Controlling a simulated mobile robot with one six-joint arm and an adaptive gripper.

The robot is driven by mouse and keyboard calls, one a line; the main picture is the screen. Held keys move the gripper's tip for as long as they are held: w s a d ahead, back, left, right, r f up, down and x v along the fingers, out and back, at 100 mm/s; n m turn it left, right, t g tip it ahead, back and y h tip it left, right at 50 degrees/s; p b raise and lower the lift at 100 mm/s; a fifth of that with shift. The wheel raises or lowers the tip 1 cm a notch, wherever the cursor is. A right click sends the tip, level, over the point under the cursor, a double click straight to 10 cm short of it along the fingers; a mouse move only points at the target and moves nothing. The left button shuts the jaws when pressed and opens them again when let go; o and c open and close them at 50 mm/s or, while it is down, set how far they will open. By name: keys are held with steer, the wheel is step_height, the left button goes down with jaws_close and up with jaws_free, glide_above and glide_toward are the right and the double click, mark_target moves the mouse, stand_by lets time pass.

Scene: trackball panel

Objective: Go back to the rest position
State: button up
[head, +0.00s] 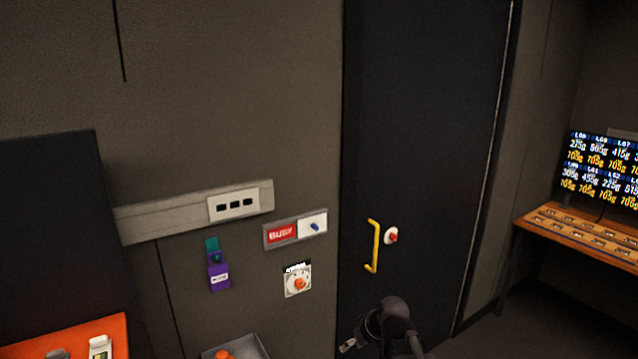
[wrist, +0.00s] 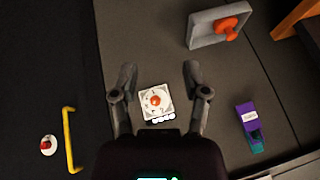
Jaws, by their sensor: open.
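My gripper (wrist: 158,75) is open and empty in the wrist view, its two fingers well apart. A white square plate with an orange ball or knob (wrist: 156,101) shows between the fingers; it looks apart from them, on the wall behind. The same plate (head: 298,284) is on the wall in the head view, below the BUSY sign. Dark parts of my arm (head: 392,322) show at the bottom of the head view, below the yellow handle; the fingertips are not clear there.
A dark door carries a yellow handle (head: 373,246) and a red-centred white button (head: 391,236). A purple-and-teal box (head: 218,268), a BUSY switch panel (head: 296,229) and a grey box with an orange knob (wrist: 217,28) are nearby. A wooden desk (head: 580,238) stands right.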

steer(key=s+d+f+m+g+h, duration=0.2)
steer(key=s+d+m+h, duration=0.3)
steer(key=s+d, duration=0.3)
steer(key=shift+s+f+g, duration=0.2)
steer(key=shift+s+g, duration=0.5)
steer(key=shift+s, duration=0.65)
stand_by(0.7)
